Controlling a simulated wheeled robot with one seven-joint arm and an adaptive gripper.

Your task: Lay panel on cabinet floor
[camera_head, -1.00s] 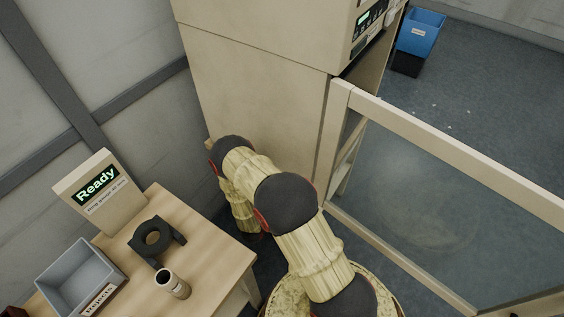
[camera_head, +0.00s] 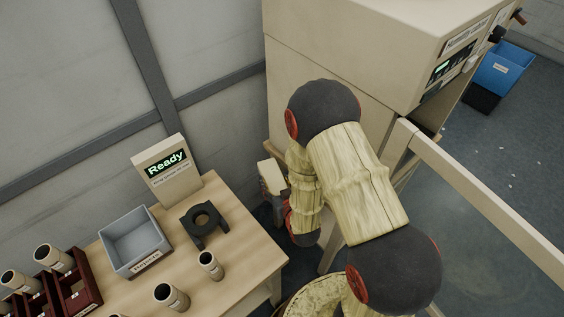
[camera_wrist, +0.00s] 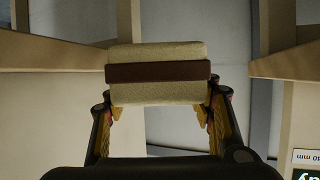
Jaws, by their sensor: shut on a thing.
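A small cream panel (camera_wrist: 158,92) with a brown band across its middle sits between the fingertips of my gripper (camera_wrist: 158,112) in the wrist view. My gripper is shut on it. In the head view the panel (camera_head: 272,177) is held up between the table and the side of the cabinet, and my arm partly hides the gripper. The beige cabinet (camera_head: 350,50) stands behind my arm. Its glazed door (camera_head: 490,205) stands open to the right. The cabinet floor is not visible in either view.
The wooden table (camera_head: 240,250) at left carries a display reading "Ready" (camera_head: 166,165), a grey tray (camera_head: 133,242), a black ring holder (camera_head: 203,222), small rolls (camera_head: 210,265) and dark red racks (camera_head: 75,290). A blue bin (camera_head: 502,68) stands far right.

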